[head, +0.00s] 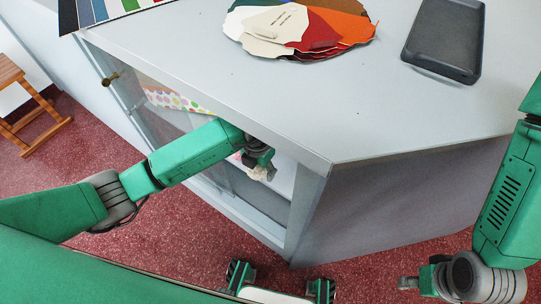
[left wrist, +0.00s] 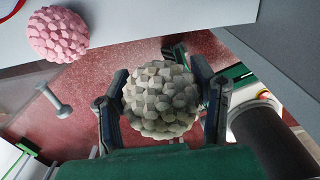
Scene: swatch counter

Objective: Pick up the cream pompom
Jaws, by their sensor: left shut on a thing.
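The cream pompom (left wrist: 160,98) is a knobbly ball between the two fingers of my left gripper (left wrist: 163,108) in the left wrist view. The fingers touch it on both sides. In the head view, my left gripper (head: 262,164) is at the open front of the counter's cabinet. Only a small pale part of the cream pompom (head: 257,174) shows there, below the fingers. My right gripper (head: 408,283) is low at the right of the head view, near the floor. Its fingers are too small and turned away to judge.
A pink pompom (left wrist: 57,33) sits on a white shelf, left of the held one. The counter top (head: 330,110) carries a fan of colour swatches (head: 325,30) and a dark tray (head: 445,40). A wooden stool (head: 30,110) stands at the left on red floor.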

